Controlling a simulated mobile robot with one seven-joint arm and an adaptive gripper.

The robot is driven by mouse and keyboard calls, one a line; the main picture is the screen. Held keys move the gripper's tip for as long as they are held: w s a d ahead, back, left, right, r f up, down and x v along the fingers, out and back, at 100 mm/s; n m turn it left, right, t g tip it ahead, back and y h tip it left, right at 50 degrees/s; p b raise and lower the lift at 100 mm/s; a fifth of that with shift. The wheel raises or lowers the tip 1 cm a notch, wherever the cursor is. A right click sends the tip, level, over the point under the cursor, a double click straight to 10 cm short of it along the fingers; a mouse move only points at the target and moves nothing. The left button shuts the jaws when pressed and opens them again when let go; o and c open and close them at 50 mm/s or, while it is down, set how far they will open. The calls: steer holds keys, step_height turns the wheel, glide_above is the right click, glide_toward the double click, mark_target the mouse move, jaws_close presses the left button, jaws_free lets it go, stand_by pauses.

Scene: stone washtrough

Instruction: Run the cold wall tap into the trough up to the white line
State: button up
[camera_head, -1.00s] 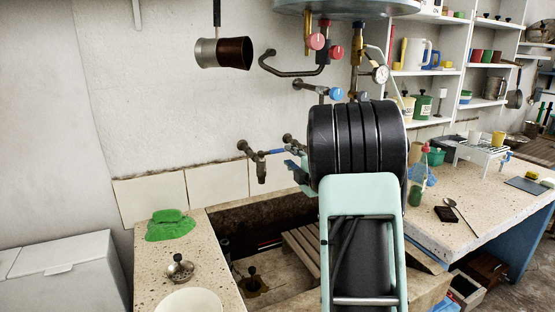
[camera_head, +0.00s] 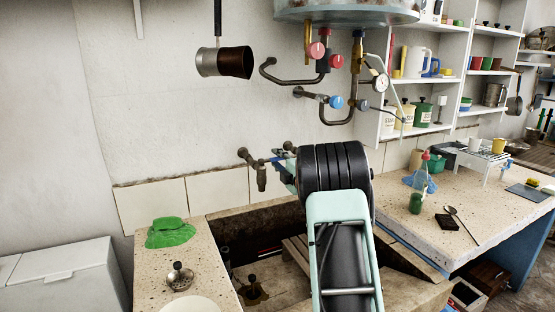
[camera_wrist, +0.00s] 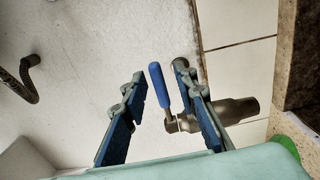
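The wall tap (camera_head: 262,178) has a grey metal body and a blue lever; it sits on the tiled wall above the trough. In the wrist view the blue lever (camera_wrist: 159,88) stands between my fingers, and the tap body (camera_wrist: 228,112) lies partly behind the right finger. My gripper (camera_wrist: 161,76) is open around the lever, with gaps on both sides. In the head view my gripper (camera_head: 281,166) is at the tap, partly hidden by my arm. The stone trough (camera_head: 262,218) is below, its right part hidden by my arm. I see no water stream and cannot make out a white line.
A black-knobbed plug (camera_head: 252,287) and a wooden rack (camera_head: 297,252) are in the trough. A green cloth (camera_head: 170,232) and a metal strainer (camera_head: 180,277) lie on the left ledge. Red and blue-knobbed pipes (camera_head: 322,98) hang above my arm.

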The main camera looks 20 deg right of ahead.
steer(key=shift+w, duration=0.15)
jaws_close()
stand_by(0.4)
